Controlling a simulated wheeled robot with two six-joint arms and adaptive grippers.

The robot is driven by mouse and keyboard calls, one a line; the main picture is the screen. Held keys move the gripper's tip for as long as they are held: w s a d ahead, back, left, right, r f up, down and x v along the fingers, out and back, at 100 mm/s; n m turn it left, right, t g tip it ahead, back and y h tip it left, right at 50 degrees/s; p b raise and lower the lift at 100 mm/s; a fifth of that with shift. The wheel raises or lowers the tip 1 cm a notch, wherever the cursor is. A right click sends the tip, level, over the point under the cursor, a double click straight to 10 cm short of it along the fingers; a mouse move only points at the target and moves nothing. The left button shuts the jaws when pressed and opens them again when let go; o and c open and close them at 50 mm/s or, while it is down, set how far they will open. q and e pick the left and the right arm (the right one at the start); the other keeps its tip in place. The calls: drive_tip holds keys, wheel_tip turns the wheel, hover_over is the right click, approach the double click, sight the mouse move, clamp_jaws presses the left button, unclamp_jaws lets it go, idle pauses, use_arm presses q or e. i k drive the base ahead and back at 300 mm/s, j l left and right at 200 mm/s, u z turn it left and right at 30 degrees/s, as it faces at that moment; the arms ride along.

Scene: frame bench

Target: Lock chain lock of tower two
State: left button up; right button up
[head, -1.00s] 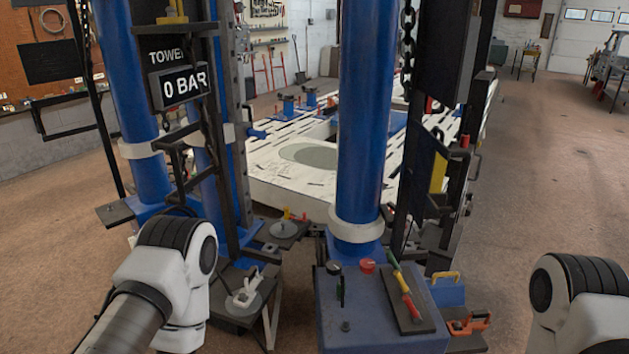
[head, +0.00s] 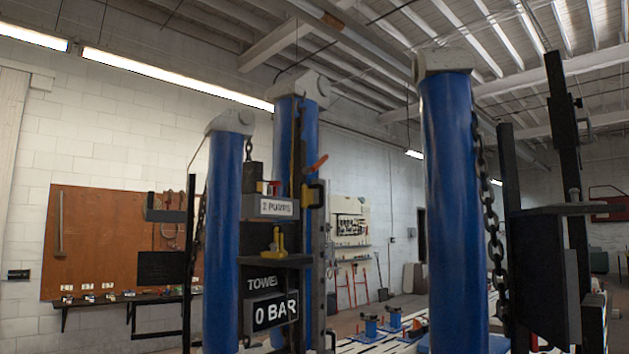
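In the head view, a blue tower (head: 226,240) carries a black sign (head: 275,312) reading "TOWE…" and "0 BAR"; the tower number is not readable. Above the sign are a yellow fitting (head: 277,243) and a label (head: 276,208) that seems to read "2 PUMPS". A dark chain (head: 199,235) hangs beside this tower. A second blue column (head: 453,210) stands nearer on the right, with a thick dark chain (head: 492,235) along its right side. I cannot tell which part is the chain lock. Neither of my grippers is in view.
Black frame plates and posts (head: 548,270) stand right of the near column. A pegboard (head: 112,240) and a shelf (head: 125,299) with small items are on the left wall. The white slotted frame bench (head: 385,342) shows low between the columns.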

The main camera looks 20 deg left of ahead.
sight(308, 169)
drive_tip(key=i+j+u, duration=0.25)
drive_tip(key=i+u, duration=0.15)
drive_tip(key=i, duration=0.25)
drive_tip(key=i+u, duration=0.4)
drive_tip(key=i, duration=0.25)
drive_tip(key=i+l+u, duration=0.2)
drive_tip(key=i+u, duration=0.15)
drive_tip(key=i, duration=0.35)
